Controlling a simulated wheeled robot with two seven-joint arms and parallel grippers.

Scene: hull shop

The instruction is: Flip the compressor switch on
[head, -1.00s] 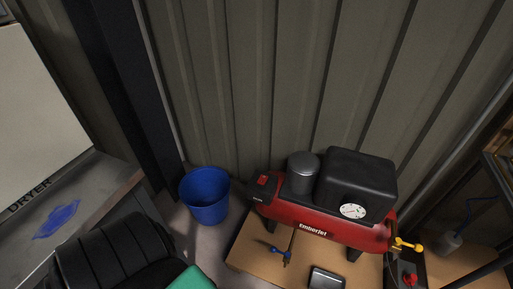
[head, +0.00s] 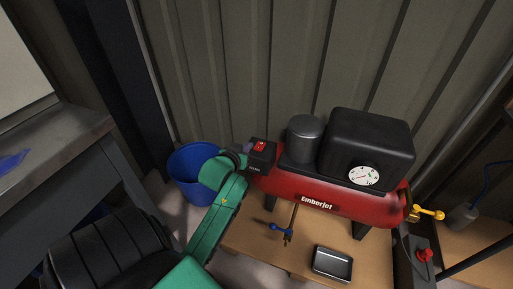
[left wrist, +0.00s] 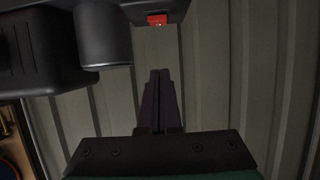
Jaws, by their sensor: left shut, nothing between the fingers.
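The red Emberjet compressor (head: 340,208) stands on a wooden board. Its red switch (head: 259,146) sits on top of a black box at the left end of the tank. The red switch also shows at the top of the left wrist view (left wrist: 157,19). My left gripper (head: 247,148) is just left of the switch box, partly hidden behind it and my wrist. In the left wrist view its dark fingers (left wrist: 160,73) are shut and empty, pointing toward the switch with a gap between. My right gripper is out of view.
A blue bucket (head: 187,183) stands behind my left wrist. A black tray (head: 332,264) and a blue-handled tool (head: 281,229) are on the wooden board (head: 247,238). A yellow valve handle (head: 428,213) is at the tank's right end. A ribbed wall (head: 225,70) stands behind.

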